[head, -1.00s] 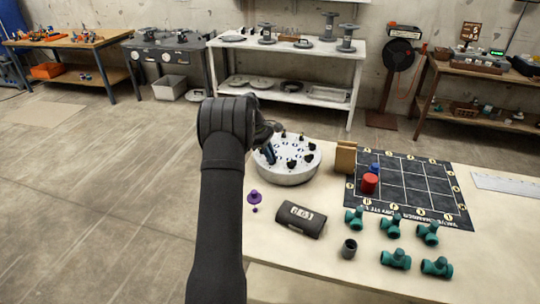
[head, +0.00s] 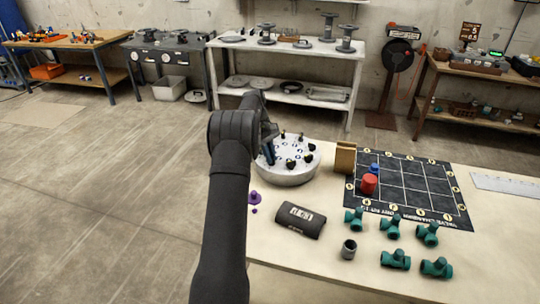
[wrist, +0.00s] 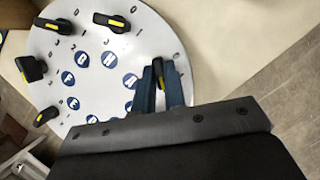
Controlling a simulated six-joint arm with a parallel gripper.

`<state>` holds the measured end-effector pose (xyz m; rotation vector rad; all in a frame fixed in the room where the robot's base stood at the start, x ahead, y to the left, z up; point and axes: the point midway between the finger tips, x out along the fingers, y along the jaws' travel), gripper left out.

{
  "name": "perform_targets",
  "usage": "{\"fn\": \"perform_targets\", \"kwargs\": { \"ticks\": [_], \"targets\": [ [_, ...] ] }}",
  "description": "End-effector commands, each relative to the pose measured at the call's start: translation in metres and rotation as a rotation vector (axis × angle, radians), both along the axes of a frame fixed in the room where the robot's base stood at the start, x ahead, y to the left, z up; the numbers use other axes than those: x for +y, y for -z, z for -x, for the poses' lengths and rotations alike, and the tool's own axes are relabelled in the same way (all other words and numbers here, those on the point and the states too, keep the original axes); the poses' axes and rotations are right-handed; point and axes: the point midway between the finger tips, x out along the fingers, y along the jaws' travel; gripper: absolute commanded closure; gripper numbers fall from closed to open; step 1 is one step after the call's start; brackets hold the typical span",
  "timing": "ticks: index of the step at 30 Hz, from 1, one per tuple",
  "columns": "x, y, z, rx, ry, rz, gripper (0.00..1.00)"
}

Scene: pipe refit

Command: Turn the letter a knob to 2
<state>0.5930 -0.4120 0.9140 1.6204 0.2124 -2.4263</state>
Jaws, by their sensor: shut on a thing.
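The round white knob panel (head: 287,179) stands on the bench beside my arm, with several black knobs around its rim. In the wrist view the panel (wrist: 92,98) shows black knobs with yellow marks, blue letter badges and small digits. My gripper (wrist: 160,82) has its blue fingers shut on one black knob (wrist: 158,68) at the panel's right side. That knob's yellow mark points toward the upper left of the fingers' gap. In the head view my arm hides part of the panel.
A wooden block (head: 345,158), a dark gridded mat (head: 410,188) with red and blue pieces, and several green pipe fittings (head: 395,259) lie to the right. A dark labelled case (head: 301,220) and a purple piece (head: 254,197) lie in front of the panel.

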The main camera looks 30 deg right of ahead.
Motion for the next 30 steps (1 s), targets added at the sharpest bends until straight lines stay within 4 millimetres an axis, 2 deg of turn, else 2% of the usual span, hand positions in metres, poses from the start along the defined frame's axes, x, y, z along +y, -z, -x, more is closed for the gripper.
{"fn": "perform_targets", "kwargs": {
  "ticks": [8, 9, 12, 23, 26, 30],
  "targets": [
    [0.000, -0.001, -0.001, -0.002, -0.001, 0.000, 1.00],
    [0.000, -0.001, -0.001, -0.002, -0.001, 0.000, 0.83],
    [0.000, -0.001, 0.000, -0.001, -0.001, 0.000, 0.67],
    [0.000, -0.005, -0.003, -0.002, -0.002, 0.001, 0.67],
    [0.002, -0.017, -0.008, -0.004, -0.002, 0.002, 0.67],
    [0.005, -0.043, -0.019, -0.005, -0.002, 0.002, 0.67]
  ]
}}
